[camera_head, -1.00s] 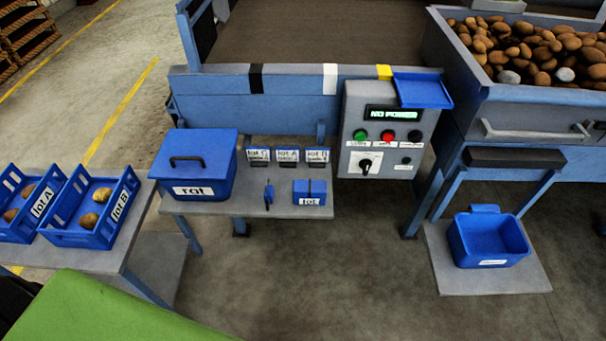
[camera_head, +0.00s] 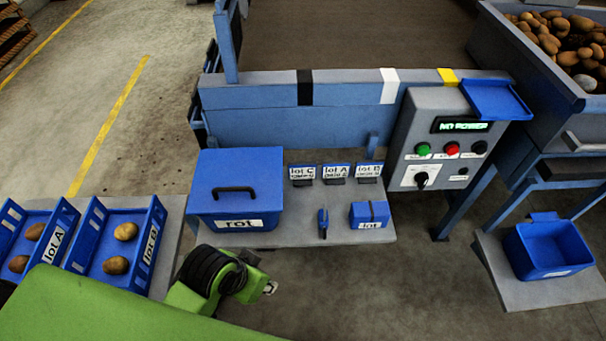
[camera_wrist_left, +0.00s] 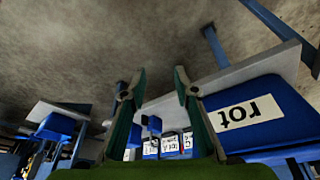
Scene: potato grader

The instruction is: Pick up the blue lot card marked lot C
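The lot C card (camera_head: 302,172) is a blue-edged white card, leftmost of three in a row on the grey shelf, standing upright in a small dark holder beside the blue rot bin. In the upside-down left wrist view it appears to be the card nearest the bin (camera_wrist_left: 187,142), small and partly hidden by a finger. My left gripper (camera_head: 270,287) is in front of and below the shelf, left of the card and well apart from it. In the left wrist view its two fingers (camera_wrist_left: 157,82) are spread with nothing between them. My right gripper is not in view.
The lot A card (camera_head: 336,172) and lot B card (camera_head: 368,170) stand to the right. The lidded rot bin (camera_head: 236,190) is left of the cards. A blue upright tool (camera_head: 323,222) and a small lot box (camera_head: 369,214) sit in front on the shelf (camera_head: 290,235).

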